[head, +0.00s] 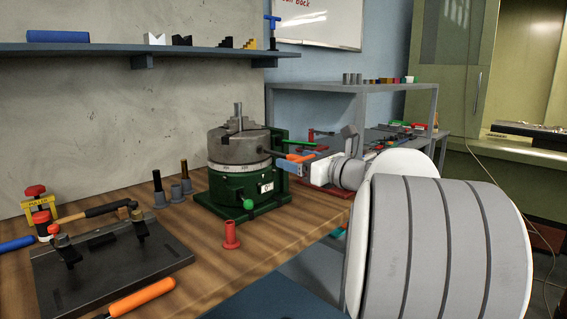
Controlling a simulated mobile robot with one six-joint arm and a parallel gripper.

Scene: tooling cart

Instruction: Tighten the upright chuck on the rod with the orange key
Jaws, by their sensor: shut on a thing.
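The upright chuck (235,146) is a grey metal cylinder with jaws on top, on a green rotary base (232,186) on the wooden bench. The rod (238,112) stands upright between the jaws. The orange key (298,157) has a dark shaft that points left to the chuck's right side. Its tip meets or nearly meets the chuck; I cannot tell whether it sits in a socket. My gripper (309,165) is to the right of the chuck, shut on the key's orange handle. The fingertips are small and partly hidden by the handle and my wrist.
A red flanged piece (231,236) stands in front of the base. A dark fixture plate (110,262) and an orange-handled tool (143,297) lie at front left. Grey holders (176,193) stand left of the base. A grey shelf unit (350,88) is behind my arm.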

